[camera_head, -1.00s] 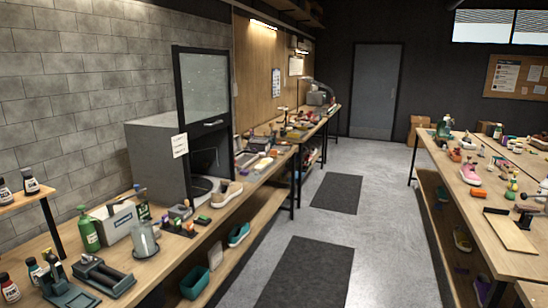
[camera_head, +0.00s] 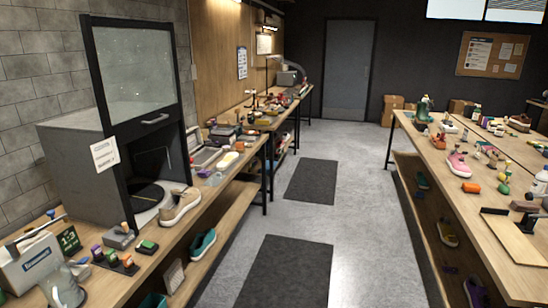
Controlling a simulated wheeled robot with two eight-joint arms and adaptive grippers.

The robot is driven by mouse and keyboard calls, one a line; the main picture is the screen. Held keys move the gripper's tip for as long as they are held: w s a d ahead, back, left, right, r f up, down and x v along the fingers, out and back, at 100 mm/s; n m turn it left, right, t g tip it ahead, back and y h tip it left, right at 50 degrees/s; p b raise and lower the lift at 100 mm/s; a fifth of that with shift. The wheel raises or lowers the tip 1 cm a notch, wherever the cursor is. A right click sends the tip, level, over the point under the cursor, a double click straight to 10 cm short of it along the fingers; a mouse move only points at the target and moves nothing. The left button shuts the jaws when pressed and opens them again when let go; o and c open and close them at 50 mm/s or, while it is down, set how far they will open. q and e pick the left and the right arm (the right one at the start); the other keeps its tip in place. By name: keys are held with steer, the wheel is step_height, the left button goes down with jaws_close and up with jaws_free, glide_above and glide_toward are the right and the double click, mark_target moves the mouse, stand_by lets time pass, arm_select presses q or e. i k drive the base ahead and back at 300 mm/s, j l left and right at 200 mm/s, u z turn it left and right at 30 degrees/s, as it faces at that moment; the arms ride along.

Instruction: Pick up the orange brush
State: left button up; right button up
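Neither of my grippers shows in the head view. Another small orange-red item (camera_head: 440,137) lies farther back on the same bench. No orange brush can be made out for certain.
The right workbench (camera_head: 517,243) and the left workbench (camera_head: 155,264) flank a grey floor with dark mats (camera_head: 286,272). An open grey cabinet (camera_head: 80,170) stands on the left bench beside a tan sneaker (camera_head: 180,206). Cardboard boxes (camera_head: 392,108) stand near the back door (camera_head: 347,70).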

mark_target(240, 148)
steer(key=i, duration=2.45)
steer(key=i+l+u, duration=0.2)
steer(key=i, duration=0.4)
steer(key=i+l+u, duration=0.2)
steer(key=i, duration=0.4)
steer(key=i+l+u, duration=0.2)
steer(key=i, duration=0.35)
steer(key=i+l+u, duration=0.2)
steer(key=i+l, duration=0.2)
steer(key=i, duration=0.15)
